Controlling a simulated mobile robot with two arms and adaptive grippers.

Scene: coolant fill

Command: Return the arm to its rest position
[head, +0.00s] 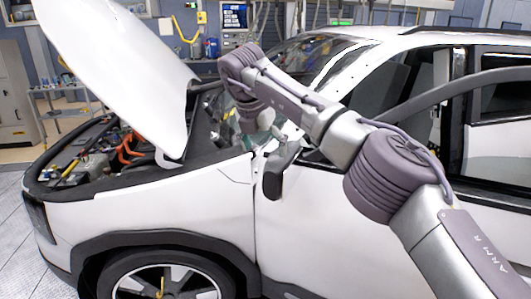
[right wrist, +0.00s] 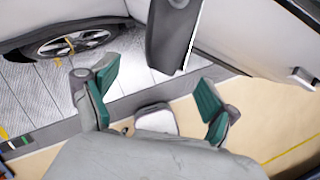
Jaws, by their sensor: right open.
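My right arm reaches in from the lower right of the head view, across the front door and windshield side of a white car (head: 205,205). My right gripper (head: 258,138), with teal finger pads, hangs near the base of the windshield, just above the side mirror (head: 273,178). In the right wrist view the right gripper (right wrist: 158,92) has its two fingers spread wide, with nothing held between them. The dark side mirror (right wrist: 170,35) shows beyond the fingers. Whether the gripper touches the car cannot be told. My left gripper is not in view.
The raised hood (head: 120,65) stands left of my arm over the open engine bay (head: 95,155), with orange cables. A front wheel (right wrist: 70,43) and pale floor lie below the gripper. Workshop cabinets (head: 15,95) and wall equipment stand behind.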

